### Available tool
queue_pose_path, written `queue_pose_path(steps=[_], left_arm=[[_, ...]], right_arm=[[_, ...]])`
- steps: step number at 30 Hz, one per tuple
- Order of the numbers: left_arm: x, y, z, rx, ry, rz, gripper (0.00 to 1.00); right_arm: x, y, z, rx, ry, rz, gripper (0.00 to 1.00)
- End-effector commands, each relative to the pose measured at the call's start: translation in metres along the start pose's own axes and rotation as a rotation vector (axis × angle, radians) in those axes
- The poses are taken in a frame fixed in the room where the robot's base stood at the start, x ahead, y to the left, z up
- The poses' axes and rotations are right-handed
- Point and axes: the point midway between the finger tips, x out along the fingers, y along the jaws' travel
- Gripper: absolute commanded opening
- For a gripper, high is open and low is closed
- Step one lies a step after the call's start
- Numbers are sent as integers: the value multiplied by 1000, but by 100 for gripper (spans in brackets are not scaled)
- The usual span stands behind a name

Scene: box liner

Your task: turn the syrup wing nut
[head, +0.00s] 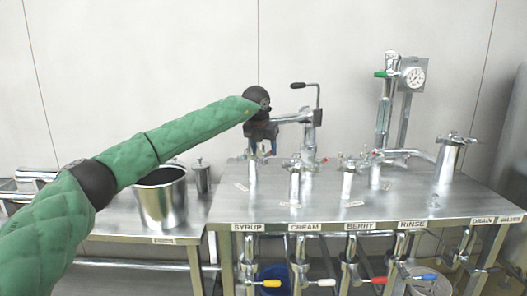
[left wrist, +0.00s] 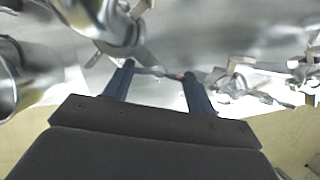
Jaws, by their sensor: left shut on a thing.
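The syrup post (head: 252,175) is a short steel cylinder behind the SYRUP label (head: 248,227) on the steel bench. My left gripper (head: 262,150) points down over its top, and its dark body covers part of the view there. In the left wrist view, my left gripper's two blue fingers (left wrist: 158,78) are on either side of the small metal syrup wing nut (left wrist: 156,71). The gripper is shut on the wing nut, its fingers held apart by it. The nut's exact angle is hard to tell. My right gripper is not in view.
Cream (head: 295,182) and berry (head: 347,180) posts stand to the right on the bench. A crank-handled pipe (head: 308,130) rises close behind my gripper. A gauge (head: 413,77) stands at the back right. A steel pot (head: 162,203) sits on the lower left table.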

Motion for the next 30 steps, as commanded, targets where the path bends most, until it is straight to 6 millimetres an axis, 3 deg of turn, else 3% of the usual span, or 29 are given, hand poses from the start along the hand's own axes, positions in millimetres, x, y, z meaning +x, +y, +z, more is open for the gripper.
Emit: queue_pose_path(steps=[25, 27, 30], left_arm=[[1, -6, 2, -722, -1, 300, 33], [1, -6, 3, -773, -2, 321, 33], [1, -6, 3, -836, -1, 348, 33]], right_arm=[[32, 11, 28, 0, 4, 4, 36], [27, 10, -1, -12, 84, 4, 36], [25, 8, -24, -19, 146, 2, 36]])
